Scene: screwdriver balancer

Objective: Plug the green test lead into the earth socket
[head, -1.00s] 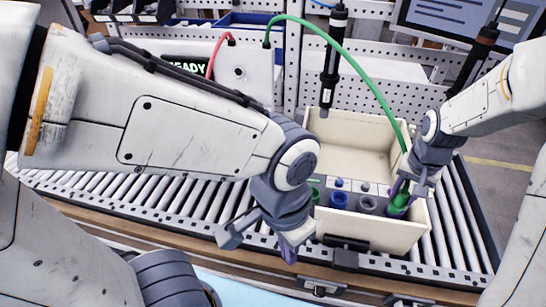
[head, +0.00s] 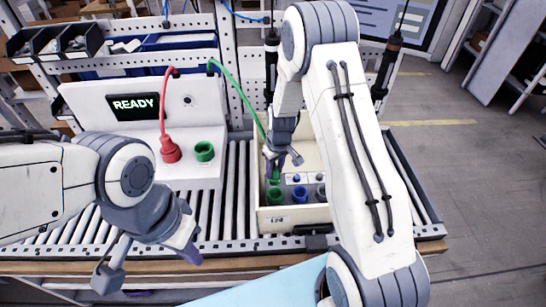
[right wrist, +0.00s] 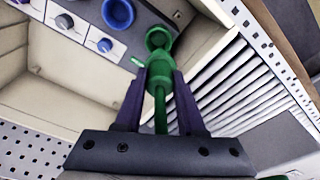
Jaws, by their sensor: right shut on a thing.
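My right gripper (head: 276,172) is shut on the green plug of the test lead, inside the cream box. In the right wrist view the green plug (right wrist: 160,72) sits between the purple fingers, its tip at the green earth socket (right wrist: 158,38). I cannot tell whether the tip is in the socket or just short of it. In the head view the green socket (head: 275,196) shows just below the plug, at the panel's left end. The green lead (head: 238,88) arcs up to the white tester (head: 90,100). My left gripper (head: 148,264) is open and empty, left of the box.
The cream box (head: 264,222) stands on the roller conveyor (head: 233,185). A blue socket (head: 300,192) is beside the green one. The tester's screen reads READY; a red plug (head: 170,150) and an empty green holder (head: 205,151) sit on its base. A black screwdriver (head: 386,65) hangs behind.

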